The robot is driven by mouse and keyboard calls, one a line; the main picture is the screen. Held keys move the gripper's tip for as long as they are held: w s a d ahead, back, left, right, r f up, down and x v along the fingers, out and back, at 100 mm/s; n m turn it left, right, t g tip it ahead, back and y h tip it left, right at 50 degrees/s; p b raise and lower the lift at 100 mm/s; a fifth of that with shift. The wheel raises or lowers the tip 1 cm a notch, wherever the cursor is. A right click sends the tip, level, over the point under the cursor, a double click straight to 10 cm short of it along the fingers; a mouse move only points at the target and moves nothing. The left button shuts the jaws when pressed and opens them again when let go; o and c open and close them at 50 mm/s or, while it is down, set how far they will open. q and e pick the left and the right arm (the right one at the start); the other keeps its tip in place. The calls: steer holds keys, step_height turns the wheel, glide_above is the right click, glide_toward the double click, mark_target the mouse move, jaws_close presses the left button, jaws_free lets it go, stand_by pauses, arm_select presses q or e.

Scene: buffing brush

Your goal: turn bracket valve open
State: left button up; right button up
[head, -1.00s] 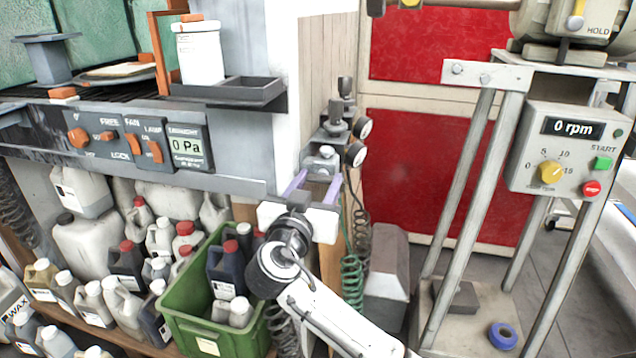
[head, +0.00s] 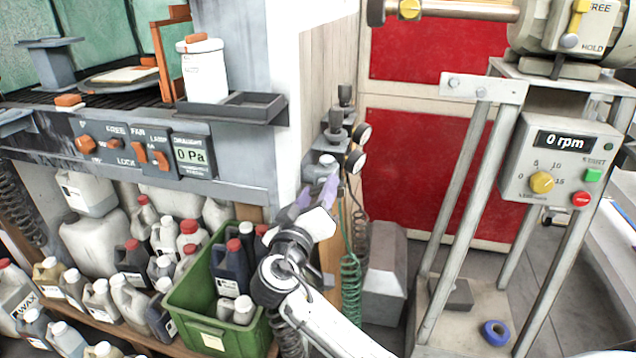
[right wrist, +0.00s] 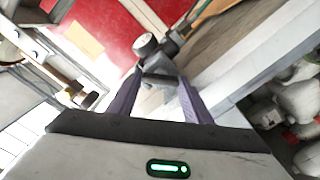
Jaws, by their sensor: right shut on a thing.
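The bracket valve is a grey fitting (head: 326,160) on the side of the wooden panel, with dark knobs above it and round gauges beside it. My right gripper (head: 318,190) reaches up to the lowest fitting from below, its purple fingers tilted. The gripper is shut on this part, whose grasped portion is largely hidden in the head view. My left gripper is not in view.
A green crate (head: 190,300) with bottles stands at lower left, below a grey control panel (head: 150,150). Green and brown coiled hoses (head: 350,275) hang close to my right arm. A machine stand with a speed box (head: 560,160) is at right.

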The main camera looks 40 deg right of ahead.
steer(key=n+p, duration=0.2)
steer(key=n, duration=0.1)
steer(key=shift+r+n+p, duration=0.15)
steer(key=shift+n+p, duration=0.2)
steer(key=shift+n, duration=0.05)
steer(key=shift+n+p, duration=0.75)
steer(key=shift+n, duration=0.15)
steer(key=shift+a+n+p, duration=0.1)
steer(key=shift+n+p, duration=0.75)
steer(key=shift+n, duration=0.35)
steer(key=shift+f+n+p, duration=0.2)
steer(key=shift+n+p, duration=0.4)
steer(key=shift+n, duration=0.2)
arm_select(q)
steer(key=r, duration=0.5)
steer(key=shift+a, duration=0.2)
arm_select(e)
steer(key=shift+n, duration=0.4)
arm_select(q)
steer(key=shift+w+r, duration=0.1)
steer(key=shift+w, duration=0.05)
arm_select(e)
steer(key=shift+f, duration=0.1)
